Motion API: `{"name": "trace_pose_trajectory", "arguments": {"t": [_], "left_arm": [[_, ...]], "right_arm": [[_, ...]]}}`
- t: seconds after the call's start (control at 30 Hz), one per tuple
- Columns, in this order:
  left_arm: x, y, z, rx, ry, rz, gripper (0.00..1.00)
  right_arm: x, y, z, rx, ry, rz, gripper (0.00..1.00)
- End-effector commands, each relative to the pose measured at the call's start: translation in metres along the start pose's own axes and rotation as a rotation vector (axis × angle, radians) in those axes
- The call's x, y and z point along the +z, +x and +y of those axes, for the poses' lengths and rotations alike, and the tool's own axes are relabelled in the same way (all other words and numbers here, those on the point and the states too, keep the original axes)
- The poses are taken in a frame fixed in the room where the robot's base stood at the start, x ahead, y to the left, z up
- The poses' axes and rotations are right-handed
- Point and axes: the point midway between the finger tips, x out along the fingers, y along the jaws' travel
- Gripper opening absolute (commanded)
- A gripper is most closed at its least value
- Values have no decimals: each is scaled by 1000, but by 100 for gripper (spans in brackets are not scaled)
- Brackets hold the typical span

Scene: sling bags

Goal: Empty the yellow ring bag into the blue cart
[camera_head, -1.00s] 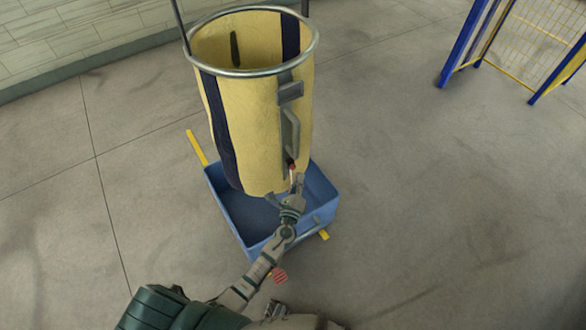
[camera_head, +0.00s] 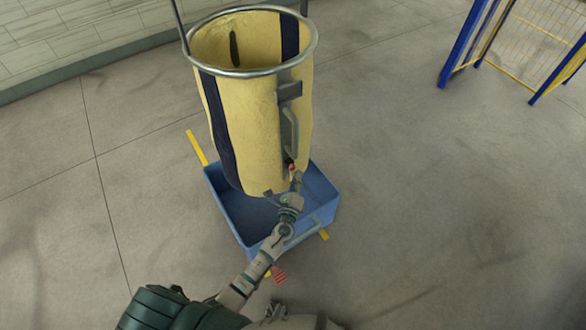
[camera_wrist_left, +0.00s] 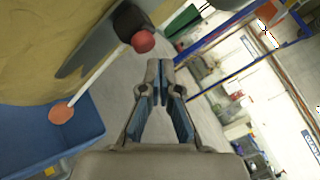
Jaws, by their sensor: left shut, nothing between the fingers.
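The yellow ring bag (camera_head: 255,120) with dark blue stripes hangs upright from a metal ring (camera_head: 262,70). The part of its inside that shows looks empty; its bottom inside is hidden. A grey strap with a handle (camera_head: 290,130) runs down its front to a red knob (camera_head: 291,167). The blue cart (camera_head: 325,195) stands under the bag. My left gripper (camera_head: 284,190) is at the bag's lower front edge, over the cart. In the left wrist view its fingers (camera_wrist_left: 160,66) are shut and empty, just beside the red knob (camera_wrist_left: 143,41).
Yellow bars (camera_head: 197,148) stick out at the cart's corners. A red striped tag (camera_head: 279,276) shows by my left arm. A blue and yellow mesh frame (camera_head: 530,45) stands at the far right. The floor to the left and right is clear.

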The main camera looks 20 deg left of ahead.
Motion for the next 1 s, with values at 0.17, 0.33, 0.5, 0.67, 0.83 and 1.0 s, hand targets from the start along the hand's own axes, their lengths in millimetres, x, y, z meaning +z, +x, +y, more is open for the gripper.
{"name": "trace_pose_trajectory", "arguments": {"t": [0.17,0.33,0.5,0.67,0.83,1.0], "left_arm": [[0,0,0,0,0,0,0],[0,0,0,0,0,0,0],[0,0,0,0,0,0,0],[2,2,1,0,0,0,0],[5,5,3,0,-1,0,0],[6,5,4,0,-1,0,0]], "right_arm": [[-10,0,-1,-1,2,13,48],[-17,-1,-2,-2,3,25,48],[-16,-2,-3,-4,4,24,48],[-12,-1,-5,-6,4,18,48],[-5,0,-6,-7,4,8,48],[0,0,-6,-8,3,1,48]]}}
